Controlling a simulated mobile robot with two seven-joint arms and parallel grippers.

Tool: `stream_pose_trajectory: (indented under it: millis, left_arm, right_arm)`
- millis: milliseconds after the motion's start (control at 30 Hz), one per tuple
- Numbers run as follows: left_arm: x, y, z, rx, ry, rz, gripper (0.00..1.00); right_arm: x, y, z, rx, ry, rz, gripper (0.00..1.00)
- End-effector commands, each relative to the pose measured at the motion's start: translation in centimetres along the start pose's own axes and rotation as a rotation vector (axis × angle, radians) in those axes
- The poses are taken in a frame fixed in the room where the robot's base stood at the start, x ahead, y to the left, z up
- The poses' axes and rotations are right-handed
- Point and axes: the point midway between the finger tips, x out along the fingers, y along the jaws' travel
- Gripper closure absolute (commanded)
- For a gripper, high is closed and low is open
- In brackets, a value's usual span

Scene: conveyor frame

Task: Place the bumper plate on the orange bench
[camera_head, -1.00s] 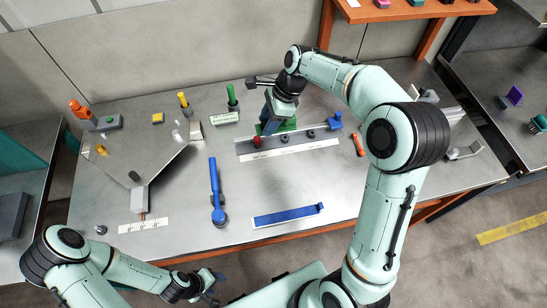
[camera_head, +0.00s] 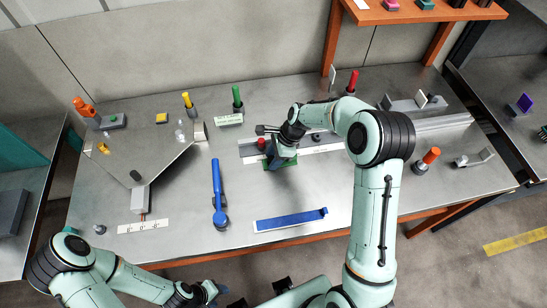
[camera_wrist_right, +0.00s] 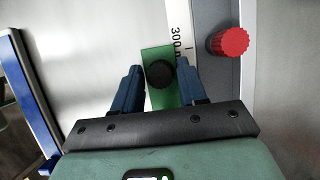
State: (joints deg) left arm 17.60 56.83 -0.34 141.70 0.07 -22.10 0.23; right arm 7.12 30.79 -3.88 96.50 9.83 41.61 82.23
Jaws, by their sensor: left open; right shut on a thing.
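The bumper plate appears to be the green plate (camera_head: 284,164) with a black knob, which also shows in the right wrist view (camera_wrist_right: 158,98). My right gripper (camera_head: 283,153) is shut on the knob, with a blue finger on each side in the right wrist view (camera_wrist_right: 160,80). The plate is just in front of the grey rail, over its white label strip. I cannot tell whether it touches the steel top. The bench (camera_head: 185,253) has a steel top and orange front edge. My left gripper (camera_head: 222,289) is open and empty near the bottom edge.
A grey rail (camera_head: 249,149) with a red knob (camera_wrist_right: 230,42) lies beside the plate. A blue-handled tool (camera_head: 217,190) and a blue bar (camera_head: 290,219) lie in front. Bare steel (camera_head: 270,195) lies between them. An orange shelf (camera_head: 440,13) stands at the back right.

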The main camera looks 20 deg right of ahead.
Motion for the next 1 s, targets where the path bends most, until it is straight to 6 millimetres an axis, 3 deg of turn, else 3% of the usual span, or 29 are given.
stream_pose_trajectory:
  millis: [367,400,467,800,1000]
  left_arm:
    - [0.1,-0.1,0.1,0.0,-0.001,0.0,0.47]
    - [0.1,-0.1,0.1,0.0,-0.001,0.0,0.47]
    - [0.1,-0.1,0.1,0.0,-0.001,0.0,0.47]
    - [0.0,0.0,0.0,0.0,0.0,0.0,0.47]
    - [-0.3,0.1,-0.1,0.001,0.002,0.001,0.47]
  right_arm:
    - [0.5,-0.1,-0.2,0.0,0.0,-0.003,0.92]
    - [0.4,-0.1,-0.2,0.0,0.0,-0.003,0.48]
    - [0.4,-0.1,-0.2,0.0,0.0,-0.003,0.33]
    - [0.1,-0.1,-0.1,-0.001,0.0,-0.003,0.33]
    - [-2.9,-0.2,0.0,-0.001,0.001,-0.007,0.33]
